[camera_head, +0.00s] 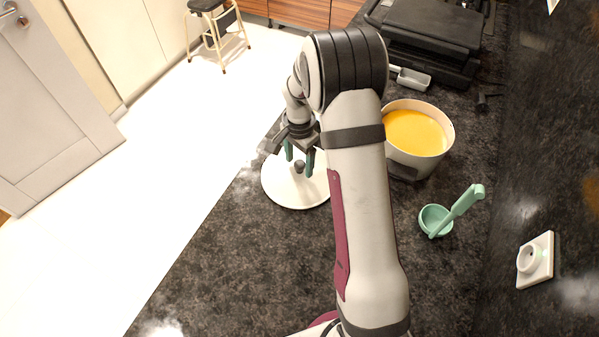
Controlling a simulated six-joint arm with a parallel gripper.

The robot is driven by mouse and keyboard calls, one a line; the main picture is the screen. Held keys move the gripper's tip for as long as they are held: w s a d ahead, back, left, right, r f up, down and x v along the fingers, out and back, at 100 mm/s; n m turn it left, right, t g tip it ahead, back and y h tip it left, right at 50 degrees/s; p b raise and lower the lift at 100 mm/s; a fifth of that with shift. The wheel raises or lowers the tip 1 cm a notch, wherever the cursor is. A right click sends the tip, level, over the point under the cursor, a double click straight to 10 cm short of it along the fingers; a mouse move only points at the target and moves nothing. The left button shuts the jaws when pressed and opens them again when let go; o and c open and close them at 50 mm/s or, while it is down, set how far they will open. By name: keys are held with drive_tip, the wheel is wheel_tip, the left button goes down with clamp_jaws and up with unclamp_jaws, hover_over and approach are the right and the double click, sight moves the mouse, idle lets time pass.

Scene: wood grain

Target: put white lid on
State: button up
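The white lid (283,192) lies on the dark countertop at the counter's left edge, a round disc with a dark knob (299,166) in its middle. My gripper (299,165) is over the lid with its green fingertips spread on either side of the knob. A gap shows between the fingers and the knob; whether either touches it is too small to tell. My arm hides the lid's right edge. A white pot (421,167) with yellow-orange contents stands uncovered to the right of my arm, which covers part of its left side.
A green ladle (457,209) rests in front of the pot, its handle pointing up right. A black grill-like appliance (431,38) stands behind the pot. A wall socket (535,260) is at the right. The counter's left edge drops to a white floor with a stool (216,33).

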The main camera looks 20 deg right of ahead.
clamp_jaws()
idle(1.3)
